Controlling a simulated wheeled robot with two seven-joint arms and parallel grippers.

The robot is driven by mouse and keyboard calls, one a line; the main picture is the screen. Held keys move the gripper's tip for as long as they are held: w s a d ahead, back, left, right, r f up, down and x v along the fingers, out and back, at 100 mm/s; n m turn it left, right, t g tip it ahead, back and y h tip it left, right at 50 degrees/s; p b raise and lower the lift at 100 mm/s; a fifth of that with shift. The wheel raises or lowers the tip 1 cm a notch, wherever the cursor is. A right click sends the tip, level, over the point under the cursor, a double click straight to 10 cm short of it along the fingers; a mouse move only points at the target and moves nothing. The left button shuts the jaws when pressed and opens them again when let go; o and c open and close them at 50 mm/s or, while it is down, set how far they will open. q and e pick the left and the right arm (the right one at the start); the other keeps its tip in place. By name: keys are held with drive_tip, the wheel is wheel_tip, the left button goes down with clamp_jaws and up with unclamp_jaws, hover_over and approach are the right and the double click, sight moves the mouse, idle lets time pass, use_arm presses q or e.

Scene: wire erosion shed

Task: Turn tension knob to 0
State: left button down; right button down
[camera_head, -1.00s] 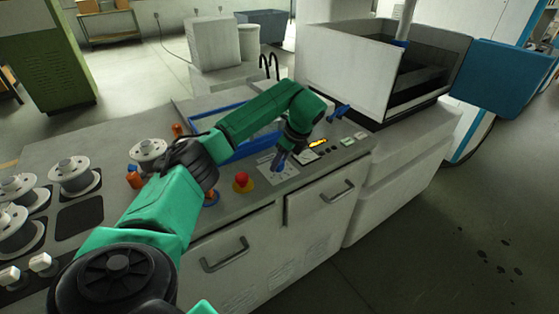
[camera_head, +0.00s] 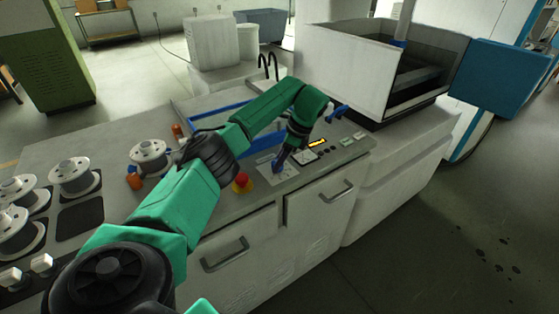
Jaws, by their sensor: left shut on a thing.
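My left gripper (camera_head: 280,162) reaches down from the upper right onto a white dial plate (camera_head: 268,178) on the worktop's control panel. It is shut on the tension knob, small and dark blue, which the fingers mostly hide. I cannot read the knob's pointer or the plate's marks at this size. My right gripper is not in view.
A red mushroom button (camera_head: 242,182) stands left of the plate, close to my forearm. A lit yellow display (camera_head: 317,143) and small buttons lie to the right. A blue-rimmed tray (camera_head: 262,142) is behind. Wire spools (camera_head: 75,175) stand at left.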

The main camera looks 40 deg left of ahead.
use_arm(q)
drive_tip(key=shift+c, duration=1.8)
unclamp_jaws()
drive_tip(key=v, duration=0.6)
drive_tip(key=p+v, duration=0.2)
drive_tip(key=v, duration=0.6)
drive_tip(key=shift+r, duration=0.3)
